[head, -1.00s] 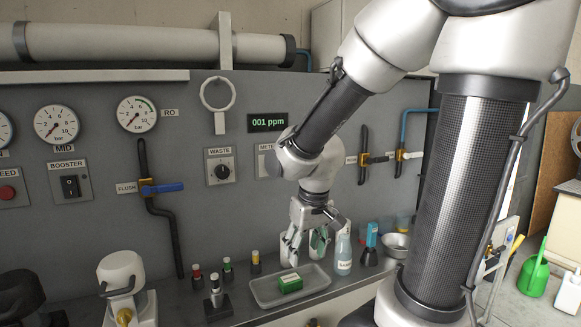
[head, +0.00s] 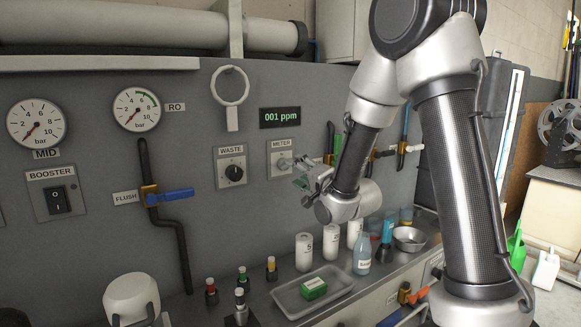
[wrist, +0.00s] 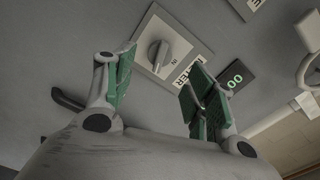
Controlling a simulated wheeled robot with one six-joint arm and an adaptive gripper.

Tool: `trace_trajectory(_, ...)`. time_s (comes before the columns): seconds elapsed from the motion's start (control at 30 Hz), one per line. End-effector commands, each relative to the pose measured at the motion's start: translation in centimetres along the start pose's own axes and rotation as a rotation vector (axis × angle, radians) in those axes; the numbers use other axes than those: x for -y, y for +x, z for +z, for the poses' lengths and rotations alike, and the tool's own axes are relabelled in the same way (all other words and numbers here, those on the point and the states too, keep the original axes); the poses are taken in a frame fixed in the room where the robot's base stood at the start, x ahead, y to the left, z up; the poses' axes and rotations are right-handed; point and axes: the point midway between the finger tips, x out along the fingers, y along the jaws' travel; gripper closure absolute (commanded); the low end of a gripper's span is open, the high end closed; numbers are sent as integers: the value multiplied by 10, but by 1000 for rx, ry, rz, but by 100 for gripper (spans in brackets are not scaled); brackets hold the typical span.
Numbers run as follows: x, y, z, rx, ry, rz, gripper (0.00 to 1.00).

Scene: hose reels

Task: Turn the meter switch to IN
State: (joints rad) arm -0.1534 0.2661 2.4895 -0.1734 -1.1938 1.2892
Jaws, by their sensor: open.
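The meter switch (head: 284,161) is a grey knob on a light plate marked METER, on the grey wall panel right of the WASTE switch. In the wrist view the knob (wrist: 158,54) shows a raised ridge, with the word IN on the plate beside it. The other position's label is not readable. My gripper (head: 301,180) is just in front of the plate, at its lower right. In the wrist view my gripper (wrist: 158,95) has its green-padded fingers spread wide, with the knob beyond and between them. The fingers are empty and look apart from the knob.
The WASTE switch (head: 233,172) with a black knob is left of the meter plate. A display (head: 280,117) reads 001 ppm above it. Below, the bench holds white bottles (head: 304,252), a tray (head: 292,300) with a green box (head: 314,288), and small vials. A blue-handled FLUSH valve (head: 170,195) is further left.

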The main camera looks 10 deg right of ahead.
Motion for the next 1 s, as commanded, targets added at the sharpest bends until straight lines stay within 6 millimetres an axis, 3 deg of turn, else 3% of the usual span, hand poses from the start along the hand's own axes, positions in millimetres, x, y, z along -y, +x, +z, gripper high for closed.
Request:
trace_trajectory(0.4, -1, 63, 0, 1, -1, 2, 45)
trace_trajectory(0.77, -1, 73, 0, 1, -2, 4, 45)
trace_trajectory(0.87, -1, 73, 0, 1, -2, 4, 57)
trace_trajectory(1.0, -1, 72, 0, 1, -2, 4, 83)
